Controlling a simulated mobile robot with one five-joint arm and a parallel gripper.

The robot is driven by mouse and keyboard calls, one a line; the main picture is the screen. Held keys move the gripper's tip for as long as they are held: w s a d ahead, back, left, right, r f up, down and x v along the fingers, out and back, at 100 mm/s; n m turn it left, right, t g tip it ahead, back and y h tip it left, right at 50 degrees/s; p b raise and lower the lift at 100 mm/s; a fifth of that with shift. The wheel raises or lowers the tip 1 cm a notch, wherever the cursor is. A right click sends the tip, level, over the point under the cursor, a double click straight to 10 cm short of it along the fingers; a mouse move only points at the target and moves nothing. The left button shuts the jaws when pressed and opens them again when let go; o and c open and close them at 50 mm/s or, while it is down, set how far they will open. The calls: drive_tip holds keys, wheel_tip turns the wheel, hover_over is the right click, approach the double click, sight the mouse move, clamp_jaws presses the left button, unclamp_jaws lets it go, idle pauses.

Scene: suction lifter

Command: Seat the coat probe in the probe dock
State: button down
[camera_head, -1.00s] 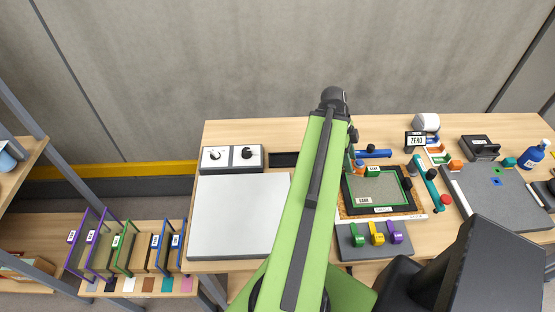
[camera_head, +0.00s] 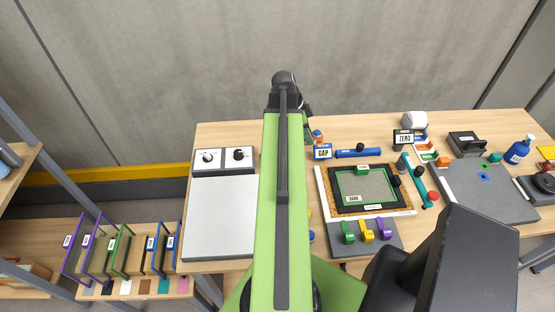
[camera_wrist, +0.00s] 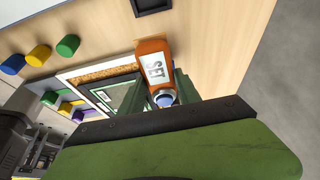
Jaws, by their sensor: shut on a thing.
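An orange block-shaped device (camera_wrist: 152,49) with a white label reading SET and a silver-blue end sits between the green fingers of my gripper (camera_wrist: 162,95) in the wrist view. I take it to be the coat probe. My gripper is shut on it, above the wooden table. In the head view, a small orange part of it (camera_head: 318,134) shows just right of my arm, and the jaws are mostly hidden. A dark rectangular tray (camera_wrist: 152,4) at the wrist view's top edge may be the probe dock. My arm hides that spot in the head view.
A framed green-edged panel (camera_head: 366,187) lies right of my arm, with coloured clips (camera_head: 366,232) in front. A white plate (camera_head: 219,217) lies left, below a two-knob box (camera_head: 223,160).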

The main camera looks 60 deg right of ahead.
drive_tip(key=w+a+f+b, duration=0.2)
drive_tip(key=w, duration=0.1)
drive_tip(key=w+a+f+b, duration=0.1)
drive_tip(key=w+f+b, duration=0.1)
drive_tip(key=w, duration=0.1)
drive_tip(key=w+a+f+b, duration=0.2)
drive_tip(key=w+f, duration=0.1)
drive_tip(key=shift+w+a+b, duration=0.2)
drive_tip(key=shift+a+b, duration=0.1)
drive_tip(key=shift+b, duration=0.05)
drive_tip(key=shift+w+a, duration=0.15)
drive_tip(key=shift+w, duration=0.05)
wheel_tip(320, 180, down, 4)
drive_tip(key=b, duration=0.4)
drive_tip(key=shift+f, duration=0.2)
drive_tip(key=shift+r, duration=0.2)
drive_tip(key=shift+f, duration=0.15)
drive_tip(key=c, duration=0.9)
unclamp_jaws()
drive_tip(key=shift+o, duration=0.2)
